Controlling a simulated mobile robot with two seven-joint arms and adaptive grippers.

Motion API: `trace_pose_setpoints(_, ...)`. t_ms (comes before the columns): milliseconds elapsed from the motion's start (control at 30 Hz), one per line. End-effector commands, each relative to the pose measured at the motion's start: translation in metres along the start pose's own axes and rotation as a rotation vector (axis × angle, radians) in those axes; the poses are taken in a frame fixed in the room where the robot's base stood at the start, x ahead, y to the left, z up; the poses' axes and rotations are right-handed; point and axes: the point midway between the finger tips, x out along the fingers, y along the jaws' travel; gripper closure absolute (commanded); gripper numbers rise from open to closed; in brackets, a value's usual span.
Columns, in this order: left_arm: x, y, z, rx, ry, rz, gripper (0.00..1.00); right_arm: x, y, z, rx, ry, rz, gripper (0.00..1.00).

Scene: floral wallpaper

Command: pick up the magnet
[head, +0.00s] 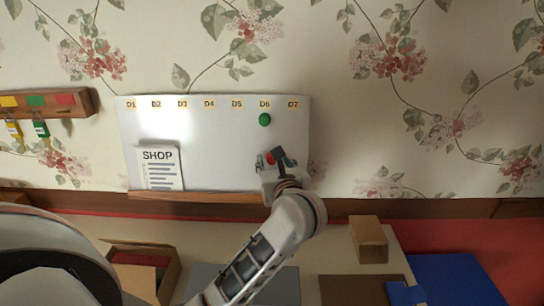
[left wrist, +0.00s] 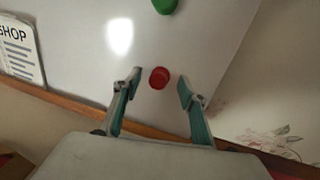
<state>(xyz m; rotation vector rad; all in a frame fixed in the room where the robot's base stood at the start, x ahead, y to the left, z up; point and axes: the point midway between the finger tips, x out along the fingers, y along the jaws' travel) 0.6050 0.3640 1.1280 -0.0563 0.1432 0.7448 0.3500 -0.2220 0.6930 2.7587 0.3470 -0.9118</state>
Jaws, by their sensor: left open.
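A round red magnet (head: 277,153) sits on the whiteboard (head: 220,150), low on its right side. It also shows in the left wrist view (left wrist: 159,77), between my fingertips with a gap on each side. A green magnet (head: 265,119) is higher on the board, under the D6 label, and shows at the top edge of the left wrist view (left wrist: 165,5). My left gripper (head: 276,159) is open and empty, its two fingers pointing at the board on either side of the red magnet. My right gripper is not in view.
A SHOP sheet (head: 160,168) is on the board's left part. A wooden ledge (head: 190,196) runs under the board. A key rack (head: 45,102) hangs at left. Below are an open carton (head: 140,268), a cardboard box (head: 368,240) and a blue mat (head: 455,280).

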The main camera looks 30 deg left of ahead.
Motion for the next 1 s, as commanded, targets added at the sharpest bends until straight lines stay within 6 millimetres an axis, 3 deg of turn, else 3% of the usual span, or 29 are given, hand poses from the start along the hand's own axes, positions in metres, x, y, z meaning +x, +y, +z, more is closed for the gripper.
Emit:
trace_pose_setpoints(300, 0.0062, 0.0001, -0.0005, -0.001, 0.000, 0.000, 0.58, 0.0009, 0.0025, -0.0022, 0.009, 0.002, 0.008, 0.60)
trace_pose_setpoints(433, 0.0061, 0.0001, -0.0005, -0.001, 0.000, 0.000, 0.92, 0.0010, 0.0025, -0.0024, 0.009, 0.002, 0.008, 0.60)
trace_pose_setpoints(467, 0.0061, 0.0001, -0.0004, 0.000, 0.000, 0.000, 0.97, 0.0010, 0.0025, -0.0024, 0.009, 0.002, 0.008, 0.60)
trace_pose_setpoints(1000, 0.0054, -0.0030, 0.0026, -0.001, 0.000, 0.001, 0.96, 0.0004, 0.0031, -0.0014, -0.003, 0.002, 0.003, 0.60)
